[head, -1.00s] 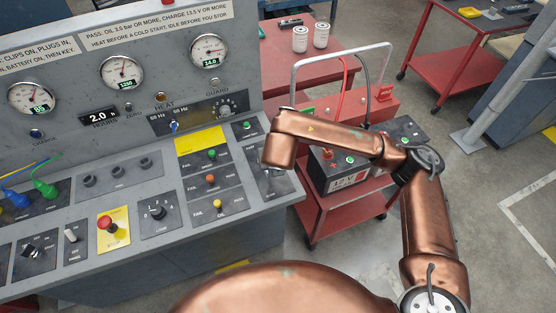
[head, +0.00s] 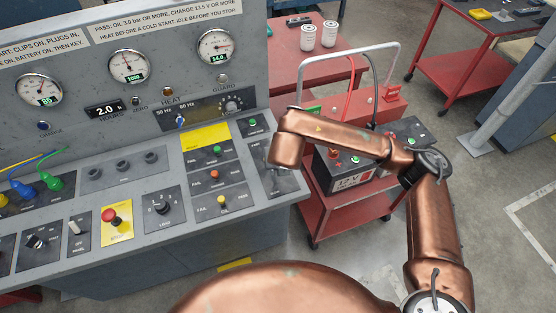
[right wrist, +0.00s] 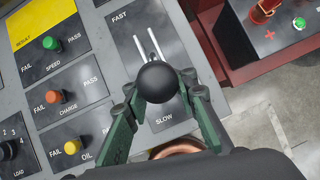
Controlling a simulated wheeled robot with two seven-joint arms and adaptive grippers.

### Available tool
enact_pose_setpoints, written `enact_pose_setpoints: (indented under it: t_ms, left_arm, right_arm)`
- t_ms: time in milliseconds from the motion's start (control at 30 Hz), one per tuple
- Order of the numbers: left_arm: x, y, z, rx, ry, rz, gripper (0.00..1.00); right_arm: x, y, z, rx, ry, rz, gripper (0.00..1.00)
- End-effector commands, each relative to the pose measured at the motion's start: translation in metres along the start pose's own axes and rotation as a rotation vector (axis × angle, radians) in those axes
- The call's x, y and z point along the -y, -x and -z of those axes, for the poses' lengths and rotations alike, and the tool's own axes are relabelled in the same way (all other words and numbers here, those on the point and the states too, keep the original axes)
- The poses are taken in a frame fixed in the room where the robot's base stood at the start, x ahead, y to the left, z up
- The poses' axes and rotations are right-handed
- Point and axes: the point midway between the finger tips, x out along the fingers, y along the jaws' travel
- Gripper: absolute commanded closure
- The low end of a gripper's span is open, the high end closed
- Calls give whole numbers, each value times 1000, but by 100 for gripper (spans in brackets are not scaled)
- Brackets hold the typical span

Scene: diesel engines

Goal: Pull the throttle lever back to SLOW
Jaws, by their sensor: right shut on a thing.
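The throttle lever's round black knob (right wrist: 158,82) shows in the right wrist view. Its plate (right wrist: 122,32) reads FAST at the top and SLOW at the bottom. Two pale slot lines run from near FAST down to the knob, which hides the lower slot. SLOW shows just below the knob. My right gripper (right wrist: 160,88) is shut on the knob, one green finger on each side. In the head view my right arm covers most of the throttle plate (head: 283,184), and the gripper is hidden. My left gripper is in neither view.
A red emergency button (head: 110,216) sits on the console. A red cart (head: 345,215) with a battery stands right of the console. Gauges (head: 129,66) line the upright panel.

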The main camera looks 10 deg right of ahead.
Motion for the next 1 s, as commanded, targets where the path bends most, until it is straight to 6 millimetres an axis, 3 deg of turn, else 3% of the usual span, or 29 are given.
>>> enact_pose_setpoints:
  t_ms: [633,667,1000]
  left_arm:
    - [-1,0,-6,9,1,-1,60]
    - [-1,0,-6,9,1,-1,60]
    - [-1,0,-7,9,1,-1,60]
  right_arm:
    - [2,-4,4,-10,0,8,100]
    - [2,-4,4,-9,-1,8,78]
    - [0,-2,1,-3,0,3,58]
